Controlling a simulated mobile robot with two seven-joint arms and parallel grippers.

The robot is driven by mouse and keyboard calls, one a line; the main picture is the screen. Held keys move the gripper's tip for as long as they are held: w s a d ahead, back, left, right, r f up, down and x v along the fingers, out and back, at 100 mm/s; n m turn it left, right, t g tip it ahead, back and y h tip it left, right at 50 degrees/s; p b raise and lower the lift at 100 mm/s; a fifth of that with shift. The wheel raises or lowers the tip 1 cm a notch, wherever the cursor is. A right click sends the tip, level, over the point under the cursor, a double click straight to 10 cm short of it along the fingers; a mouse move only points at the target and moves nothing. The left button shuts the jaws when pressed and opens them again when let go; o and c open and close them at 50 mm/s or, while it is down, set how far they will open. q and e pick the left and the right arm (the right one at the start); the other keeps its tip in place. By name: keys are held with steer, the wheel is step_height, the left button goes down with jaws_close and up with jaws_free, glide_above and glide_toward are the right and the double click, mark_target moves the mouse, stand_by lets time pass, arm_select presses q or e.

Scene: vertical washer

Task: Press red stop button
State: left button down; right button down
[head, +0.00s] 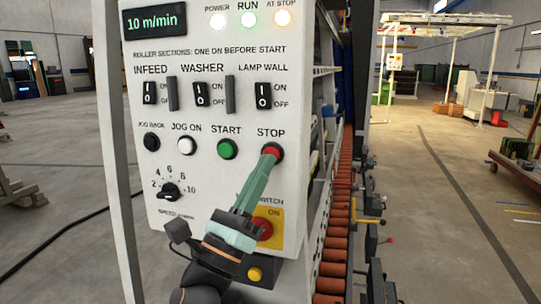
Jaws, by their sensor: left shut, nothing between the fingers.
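The red stop button (277,152) is on the right of the white control panel (215,120), under the label STOP. My left gripper (269,156) is shut and empty. Its fingertips overlap the lower left part of the stop button in the head view. I cannot tell whether they touch it or how far it is pressed. The display (154,22) reads 10 m/min. My right gripper is not in view.
The green start button (227,149) is just left of the stop button. A red main switch (263,228) on a yellow plate is below, partly behind my left gripper. Orange rollers (334,238) run along the right side. Open floor lies further right.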

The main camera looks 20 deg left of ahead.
arm_select(q)
steer(key=shift+w, duration=0.1)
stand_by(0.6)
steer(key=shift+w, duration=0.35)
steer(key=shift+w, duration=0.5)
stand_by(0.6)
stand_by(0.4)
steer(key=shift+s, duration=0.95)
steer(key=s+p, duration=0.1)
steer(key=s, duration=0.4)
